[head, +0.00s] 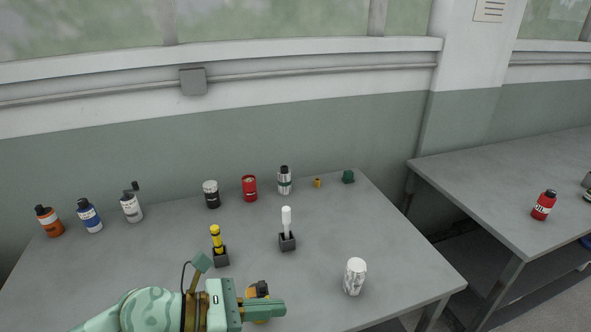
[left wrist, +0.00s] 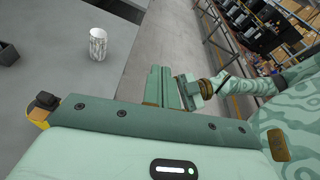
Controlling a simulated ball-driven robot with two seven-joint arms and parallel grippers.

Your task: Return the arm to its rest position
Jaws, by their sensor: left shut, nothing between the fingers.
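My left gripper (head: 265,309) reaches in from the lower left of the head view, over the front part of the grey table (head: 330,215). Its fingers are shut and empty; they also show in the left wrist view (left wrist: 161,88). A black and yellow item (head: 258,289) is partly hidden behind the fingers; I cannot tell whether they touch. In the left wrist view, my right arm (left wrist: 232,84) comes in from the right, and its hand (left wrist: 187,93) is partly covered by the left fingers. Its jaws cannot be made out.
A white patterned can (head: 355,276) stands at the front right. Dark holders with a yellow tool (head: 216,238) and a white tool (head: 287,220) stand mid-table. Several bottles and cans, including a red can (head: 249,188), line the back. Another table (head: 500,190) lies right, beyond a gap.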

